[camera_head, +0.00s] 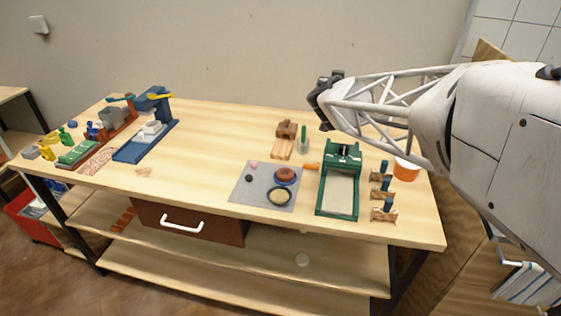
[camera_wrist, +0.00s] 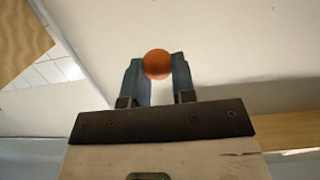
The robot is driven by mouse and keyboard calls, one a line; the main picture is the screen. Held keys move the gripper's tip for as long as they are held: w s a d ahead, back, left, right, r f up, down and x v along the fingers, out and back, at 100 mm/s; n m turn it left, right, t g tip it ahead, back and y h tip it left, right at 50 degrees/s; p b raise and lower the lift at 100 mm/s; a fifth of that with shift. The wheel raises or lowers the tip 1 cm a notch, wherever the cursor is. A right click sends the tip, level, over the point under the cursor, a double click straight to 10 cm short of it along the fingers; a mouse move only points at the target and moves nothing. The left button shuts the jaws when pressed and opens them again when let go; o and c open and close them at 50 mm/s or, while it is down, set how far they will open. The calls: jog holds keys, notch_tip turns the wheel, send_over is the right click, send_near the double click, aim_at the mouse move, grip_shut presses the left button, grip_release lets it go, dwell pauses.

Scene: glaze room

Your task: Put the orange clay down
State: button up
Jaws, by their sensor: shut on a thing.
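The orange clay (camera_wrist: 157,63) is a small round ball. In the wrist view it sits between the two blue-grey fingers of my gripper (camera_wrist: 158,72), near their tips. My gripper is shut on it, with pale wall behind. In the head view my gripper (camera_head: 323,100) is a dark shape raised above the back of the table, against the wall, at the end of my arm. I cannot make out the clay in the head view.
The wooden table (camera_head: 215,165) has clear room in its middle. A grey mat (camera_head: 240,195) bears bowls and small balls. A green-framed device (camera_head: 322,198), an orange cup (camera_head: 406,170) and small wooden stands (camera_head: 384,214) are at right. Tools and a blue device (camera_head: 130,150) crowd the left.

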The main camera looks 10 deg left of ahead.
jog(key=s+a+f, duration=0.4)
jog(key=s+f, duration=0.4)
jog(key=s, duration=0.2)
jog(key=s+a+f, duration=0.4)
jog(key=s+f, duration=0.4)
jog(key=s, duration=0.1)
jog(key=s+a+f, duration=0.4)
jog(key=s+f, duration=0.4)
jog(key=s, duration=0.2)
jog(key=shift+s, duration=0.3)
jog(key=shift+f, duration=0.1)
send_over(253, 196)
jog(key=shift+s+d+f, duration=0.2)
jog(key=shift+s+f, duration=0.1)
jog(key=shift+f, duration=0.4)
jog(key=shift+w+a, duration=0.1)
jog(key=shift+w, duration=0.05)
jog(key=shift+w+a+f, duration=0.1)
jog(key=shift+w+f, duration=0.05)
jog(key=shift+f, duration=1.65)
